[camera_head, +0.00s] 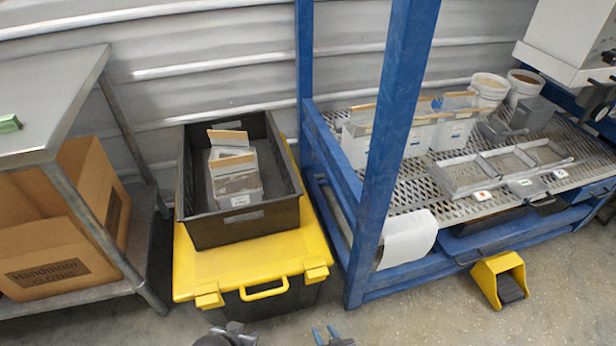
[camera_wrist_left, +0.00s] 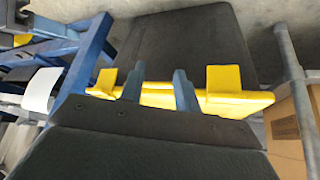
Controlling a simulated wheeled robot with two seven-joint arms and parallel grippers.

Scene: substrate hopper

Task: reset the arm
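My left gripper (camera_head: 233,328) shows at the bottom edge of the head view, in front of the yellow-lidded tote (camera_head: 200,262). In the left wrist view its two blue-grey fingers (camera_wrist_left: 158,82) stand apart with nothing between them, and the tote's yellow edge and latches (camera_wrist_left: 238,83) lie beyond. My right gripper (camera_head: 325,333) is at the bottom edge of the head view, to the right of the left one. Its two blue fingertips are apart and nothing shows between them. Most of both arms is out of view.
A black open bin (camera_head: 250,228) holding grey-white containers (camera_head: 233,172) sits on the tote. A steel table (camera_head: 45,100) with a cardboard box (camera_head: 60,270) below stands left. A blue frame (camera_head: 375,200) and yellow pedal (camera_head: 490,272) are right. Floor shows between the pedal and my right gripper.

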